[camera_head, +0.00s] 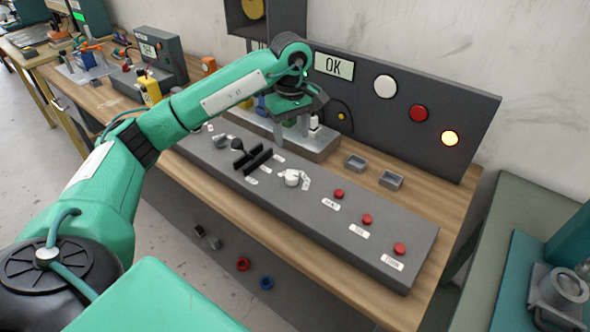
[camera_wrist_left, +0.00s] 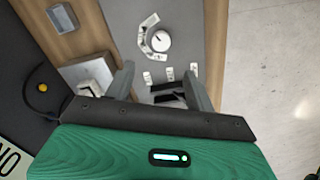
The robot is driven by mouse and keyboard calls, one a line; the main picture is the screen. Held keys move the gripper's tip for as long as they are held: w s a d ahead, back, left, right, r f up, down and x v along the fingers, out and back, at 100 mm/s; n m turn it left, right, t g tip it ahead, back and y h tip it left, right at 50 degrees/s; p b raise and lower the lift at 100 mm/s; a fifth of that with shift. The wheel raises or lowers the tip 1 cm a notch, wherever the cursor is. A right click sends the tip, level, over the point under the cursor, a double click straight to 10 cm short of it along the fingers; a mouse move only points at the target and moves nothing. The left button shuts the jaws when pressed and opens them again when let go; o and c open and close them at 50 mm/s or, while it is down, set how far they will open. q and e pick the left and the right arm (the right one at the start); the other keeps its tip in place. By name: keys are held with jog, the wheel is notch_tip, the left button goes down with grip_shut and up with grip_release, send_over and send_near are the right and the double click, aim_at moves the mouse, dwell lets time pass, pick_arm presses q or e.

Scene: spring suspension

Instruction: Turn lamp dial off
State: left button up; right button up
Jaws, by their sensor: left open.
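The white dial (camera_head: 292,177) sits on the long grey control panel (camera_head: 350,265), with small labels in an arc beside it. It also shows in the wrist view (camera_wrist_left: 160,41), ahead of the fingertips, with a dark pointer mark. Which label the mark points to is too small to tell. The right-most round lamp (camera_head: 450,138) on the back board glows yellow; a red and a white one beside it look unlit. My left gripper (camera_head: 300,124) is above and behind the panel, apart from the dial. It is open and empty in the wrist view (camera_wrist_left: 158,72). My right gripper is out of view.
Black lever handles (camera_head: 252,158) stand on the panel left of the dial. Several red buttons (camera_head: 367,219) lie to its right. Two small grey trays (camera_head: 391,179) sit behind the panel. The grey back board (camera_head: 440,105) with an OK sign rises behind.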

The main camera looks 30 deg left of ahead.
pick_arm(q)
jog(key=p, duration=0.1)
send_over(292, 175)
notch_tip(292, 175, down, 6)
jog(key=shift+s+r, duration=0.1)
jog(key=shift+r, duration=0.1)
notch_tip(292, 175, down, 7)
jog(key=shift+f+p, duration=0.1)
jog(key=shift+p, duration=0.85)
jog(key=shift+f, duration=0.45)
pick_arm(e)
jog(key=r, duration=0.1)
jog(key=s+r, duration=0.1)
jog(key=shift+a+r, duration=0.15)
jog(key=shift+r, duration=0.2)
pick_arm(q)
jog(key=c, duration=1)
